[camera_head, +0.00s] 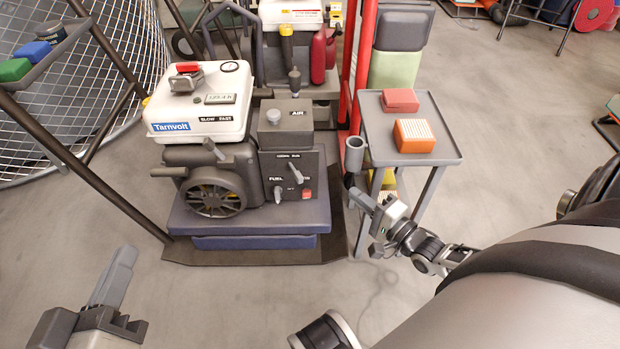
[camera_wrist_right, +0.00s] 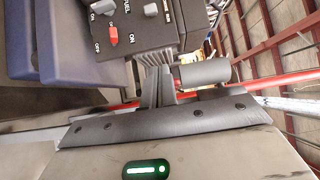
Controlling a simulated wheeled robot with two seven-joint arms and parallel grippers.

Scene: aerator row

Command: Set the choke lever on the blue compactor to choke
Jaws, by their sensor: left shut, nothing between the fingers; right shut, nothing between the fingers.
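The compactor has a white tank (camera_head: 205,105) and a blue base (camera_head: 250,215). Its dark front panel (camera_head: 268,172) carries the grey choke lever (camera_head: 295,172) below a small label too small to read. A lever (camera_head: 278,194) by the FUEL label and a red switch (camera_head: 307,194) sit lower. In the right wrist view the panel is at the top, with the red switch (camera_wrist_right: 113,37) and a lever end (camera_wrist_right: 150,10). My right gripper (camera_head: 360,197) is shut and empty, right of the panel and apart from it. My left gripper (camera_head: 127,254) is shut and empty, front left of the compactor.
A grey side table (camera_head: 440,150) with a red block (camera_head: 400,100) and an orange block (camera_head: 414,135) stands to the right. A grey cup (camera_head: 354,155) at its side is close to my right gripper. A sloping dark rail (camera_head: 85,165) runs at the left. Floor in front is clear.

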